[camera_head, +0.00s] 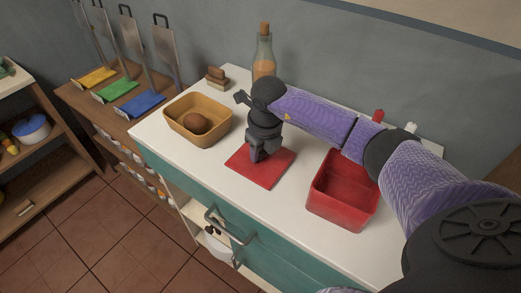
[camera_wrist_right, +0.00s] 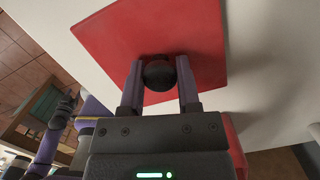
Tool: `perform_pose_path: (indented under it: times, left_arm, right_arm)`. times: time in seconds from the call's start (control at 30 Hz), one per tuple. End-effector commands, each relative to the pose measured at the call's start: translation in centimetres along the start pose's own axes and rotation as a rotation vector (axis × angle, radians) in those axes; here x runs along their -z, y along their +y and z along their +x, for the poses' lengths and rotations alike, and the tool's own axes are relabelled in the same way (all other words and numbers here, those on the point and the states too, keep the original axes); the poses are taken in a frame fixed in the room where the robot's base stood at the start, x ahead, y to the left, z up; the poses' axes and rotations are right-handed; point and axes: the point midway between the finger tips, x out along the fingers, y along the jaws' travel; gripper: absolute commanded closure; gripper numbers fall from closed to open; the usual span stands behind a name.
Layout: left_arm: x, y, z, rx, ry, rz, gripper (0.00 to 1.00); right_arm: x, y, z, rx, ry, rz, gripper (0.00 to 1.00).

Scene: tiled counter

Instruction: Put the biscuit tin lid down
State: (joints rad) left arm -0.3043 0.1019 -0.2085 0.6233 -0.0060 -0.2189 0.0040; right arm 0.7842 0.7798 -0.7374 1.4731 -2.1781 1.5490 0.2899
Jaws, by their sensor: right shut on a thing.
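The biscuit tin lid (camera_head: 262,167) is a flat red square with a dark round knob (camera_wrist_right: 159,74). It is level at the front middle of the white counter; I cannot tell whether it touches the top. My right gripper (camera_head: 256,155) points down over the lid. In the right wrist view its two fingers (camera_wrist_right: 160,85) are shut on the knob. The open red tin (camera_head: 343,190) stands to the right of the lid, empty. My left gripper seems to show small at the left of the right wrist view (camera_wrist_right: 66,106), its jaws unclear.
A tan bin (camera_head: 198,120) with a brown round thing in it stands left of the lid. A bottle (camera_head: 263,52) and small stacked brown blocks (camera_head: 217,76) are at the back. A red-topped and a white-topped thing stand behind the red tin. The counter's front edge is close to the lid.

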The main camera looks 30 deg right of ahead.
Motion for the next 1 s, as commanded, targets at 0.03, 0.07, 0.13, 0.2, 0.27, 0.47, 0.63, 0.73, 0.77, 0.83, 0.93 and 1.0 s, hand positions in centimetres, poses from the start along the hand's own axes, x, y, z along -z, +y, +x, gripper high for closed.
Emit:
perform_pose_path:
  times: [0.03, 0.07, 0.13, 0.2, 0.27, 0.47, 0.63, 0.73, 0.77, 0.83, 0.93, 1.0]
  left_arm:
    - [0.0, 0.0, 0.0, 0.000, 0.000, 0.000, 0.41]
    - [0.0, 0.0, 0.1, 0.000, 0.000, 0.000, 0.41]
    - [-0.1, 0.0, 0.3, -0.001, -0.001, 0.000, 0.41]
    - [-0.1, 0.0, 0.2, -0.001, -0.001, 0.000, 0.41]
    - [-0.1, 0.0, 0.2, -0.001, -0.001, 0.000, 0.41]
    - [-0.1, 0.1, 0.2, -0.001, -0.001, 0.000, 0.41]
    - [0.0, 0.0, -0.2, 0.000, 0.000, 0.000, 0.41]
    - [0.1, 0.0, -0.9, 0.000, 0.002, 0.001, 0.41]
    - [0.1, 0.0, -1.1, 0.001, 0.003, 0.002, 0.41]
    - [0.2, -0.1, -1.7, 0.001, 0.004, 0.002, 0.41]
    - [0.3, 0.0, -2.2, 0.001, 0.005, 0.002, 0.41]
    - [0.3, 0.0, -2.5, 0.001, 0.005, 0.001, 0.41]
  right_arm:
    - [0.0, 0.0, 0.0, 0.000, 0.000, 0.000, 1.00]
    - [0.0, 0.0, 0.1, 0.000, 0.000, 0.000, 1.00]
    - [0.0, 0.0, 0.3, 0.000, 0.000, 0.000, 1.00]
    - [0.0, 0.0, 0.2, 0.000, 0.000, 0.000, 0.46]
    - [0.0, 0.0, 0.2, 0.000, 0.000, 0.000, 0.33]
    - [0.0, 0.0, 0.2, 0.000, 0.000, 0.000, 0.23]
    - [-0.1, 0.0, -0.4, 0.000, -0.001, 0.000, 0.23]
    - [-0.1, 0.0, -2.5, 0.001, -0.004, -0.002, 0.23]
    - [-0.1, -0.1, -3.4, 0.001, -0.006, -0.002, 0.23]
    - [-0.1, 0.0, -5.6, 0.001, -0.006, -0.003, 0.23]
    - [-0.1, 0.0, -8.4, 0.002, -0.006, -0.002, 0.23]
    - [-0.1, -0.1, -9.9, 0.001, -0.005, -0.001, 0.23]
